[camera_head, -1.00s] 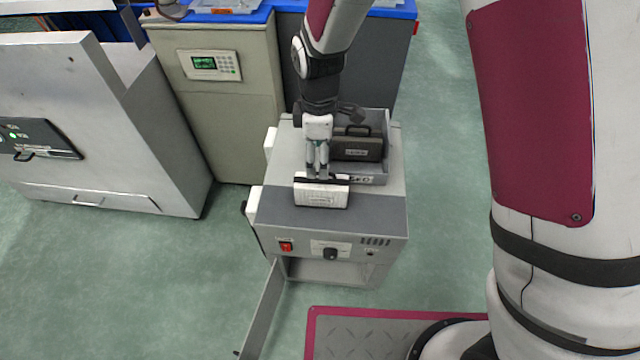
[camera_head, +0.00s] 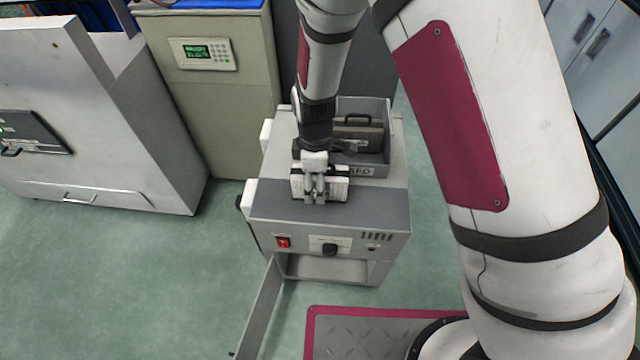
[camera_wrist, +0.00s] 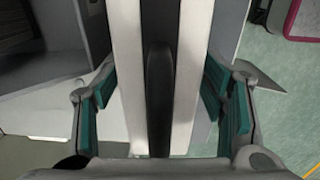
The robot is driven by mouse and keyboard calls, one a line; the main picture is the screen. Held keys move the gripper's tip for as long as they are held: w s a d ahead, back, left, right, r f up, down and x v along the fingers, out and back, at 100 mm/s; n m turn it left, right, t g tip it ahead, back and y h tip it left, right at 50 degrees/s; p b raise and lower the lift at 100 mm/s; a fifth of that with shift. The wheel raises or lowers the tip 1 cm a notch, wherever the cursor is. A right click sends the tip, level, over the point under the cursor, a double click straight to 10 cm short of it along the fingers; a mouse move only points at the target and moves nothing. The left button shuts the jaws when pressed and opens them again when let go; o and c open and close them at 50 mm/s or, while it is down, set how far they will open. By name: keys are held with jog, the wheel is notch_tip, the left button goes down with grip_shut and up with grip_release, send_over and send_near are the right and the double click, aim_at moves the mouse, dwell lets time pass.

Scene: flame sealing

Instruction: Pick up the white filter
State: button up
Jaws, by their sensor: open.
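The white filter (camera_head: 339,187) sits on top of the grey machine (camera_head: 380,210), in front of an open-topped grey tray. My gripper (camera_head: 315,194) is down over the filter and hides its middle in the head view. In the wrist view the white filter (camera_wrist: 126,90) runs between my fingers, with a black strip (camera_wrist: 158,100), likely its handle, along its middle. The teal-padded fingers of my gripper (camera_wrist: 160,108) stand open on both sides of the filter.
The grey tray (camera_head: 388,165) behind holds a dark case with a handle (camera_head: 357,129). The machine's front has a red switch (camera_head: 283,242), a knob (camera_head: 330,249) and an open door (camera_head: 262,305). A beige cabinet (camera_head: 215,110) stands to the left.

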jog(key=shift+f, duration=0.45)
grip_shut()
jog(key=shift+r, duration=0.15)
